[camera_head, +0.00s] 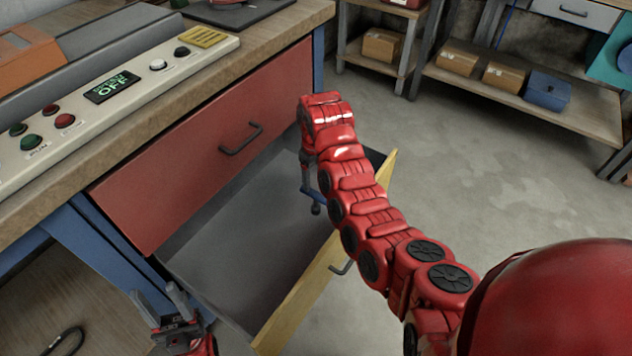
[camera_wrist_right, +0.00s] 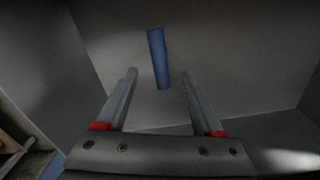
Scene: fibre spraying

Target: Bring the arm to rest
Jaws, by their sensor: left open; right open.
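My right arm (camera_head: 365,205) reaches from the lower right to the open drawer (camera_head: 235,255). Its wrist hangs over the drawer's far end, and the right gripper (camera_head: 309,180) points down there. In the right wrist view the gripper's two fingers are apart. A blue bar (camera_wrist_right: 158,58) shows just beyond and between the fingertips, inside the grey drawer; I cannot tell if it touches them. A small blue piece (camera_head: 318,196) also shows by the gripper in the head view. My left gripper (camera_head: 160,300) is open and empty at the lower left, near the drawer's near corner.
The drawer has a yellow front (camera_head: 300,305) and sits below a closed red drawer (camera_head: 205,150). Above is a workbench with a button panel (camera_head: 110,95) reading OFF. Shelves with boxes (camera_head: 503,76) stand at the back. The floor (camera_head: 500,180) on the right is clear.

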